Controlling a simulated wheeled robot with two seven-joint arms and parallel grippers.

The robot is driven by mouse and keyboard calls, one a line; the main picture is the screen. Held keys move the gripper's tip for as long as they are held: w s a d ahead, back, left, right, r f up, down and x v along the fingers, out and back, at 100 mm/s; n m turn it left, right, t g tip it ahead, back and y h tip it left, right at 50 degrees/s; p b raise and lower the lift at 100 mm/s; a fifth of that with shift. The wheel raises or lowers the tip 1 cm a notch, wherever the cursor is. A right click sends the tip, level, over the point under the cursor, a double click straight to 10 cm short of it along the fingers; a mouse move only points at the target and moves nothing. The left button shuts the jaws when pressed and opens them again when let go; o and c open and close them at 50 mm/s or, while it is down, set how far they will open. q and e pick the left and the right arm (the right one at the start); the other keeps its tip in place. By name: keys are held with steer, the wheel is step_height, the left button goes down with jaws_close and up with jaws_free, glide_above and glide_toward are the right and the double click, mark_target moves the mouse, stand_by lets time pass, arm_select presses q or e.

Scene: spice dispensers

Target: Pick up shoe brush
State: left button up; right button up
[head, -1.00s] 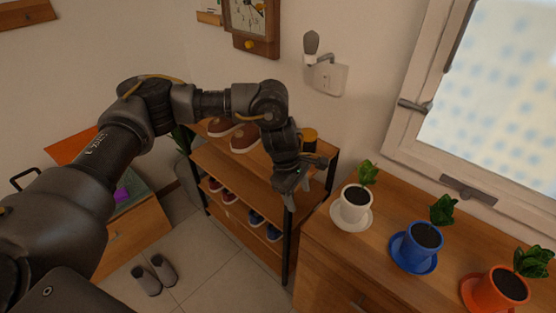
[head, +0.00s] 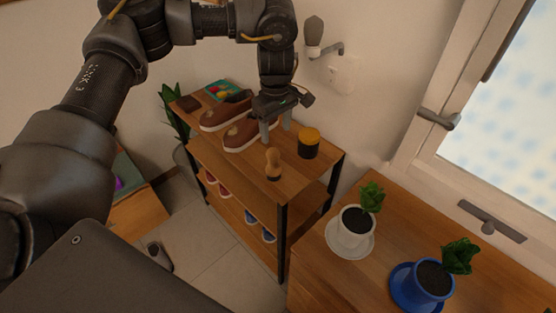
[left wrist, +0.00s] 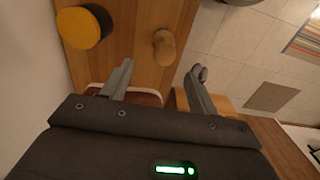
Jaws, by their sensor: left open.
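The shoe brush (head: 273,165), with a rounded tan wooden handle and a dark base, stands at the front edge of the shoe rack's top shelf. My left gripper (head: 276,128) is open and empty, pointing down above the top shelf, behind the brush and close to the brown shoes. In the left wrist view the brush (left wrist: 164,45) shows beyond the gap between the open fingertips (left wrist: 161,68), apart from both. My right gripper is not in view.
A dark jar with a yellow lid (head: 308,143) stands on the rack right of the brush. Brown shoes (head: 240,128) sit on the left of the top shelf (head: 222,165). A wooden cabinet with potted plants (head: 352,226) is at the right.

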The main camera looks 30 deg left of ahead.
mark_target(273, 151)
arm_select(q)
steer(key=shift+s+a+f, duration=0.15)
steer(key=shift+s+f, duration=0.1)
steer(key=shift+f, duration=0.35)
steer(key=shift+s+a+f, duration=0.1)
steer(key=shift+s+f, duration=0.15)
steer(key=shift+f, duration=0.3)
steer(key=shift+w+a+f, duration=0.1)
steer(key=shift+f, duration=0.5)
steer(key=shift+w+a+f, duration=0.1)
steer(key=shift+f, duration=0.75)
steer(key=shift+d, duration=0.15)
steer(key=shift+s+f+p, duration=0.1)
steer(key=shift+f+p, duration=0.3)
steer(key=shift+p, duration=0.1)
step_height(273, 151, down, 4)
steer(key=shift+r+p, duration=0.15)
steer(key=shift+p, duration=0.5)
steer(key=shift+f, duration=0.35)
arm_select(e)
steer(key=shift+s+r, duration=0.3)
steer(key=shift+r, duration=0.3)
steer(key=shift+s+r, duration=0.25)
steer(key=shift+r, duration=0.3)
arm_select(q)
steer(key=shift+c, duration=0.2)
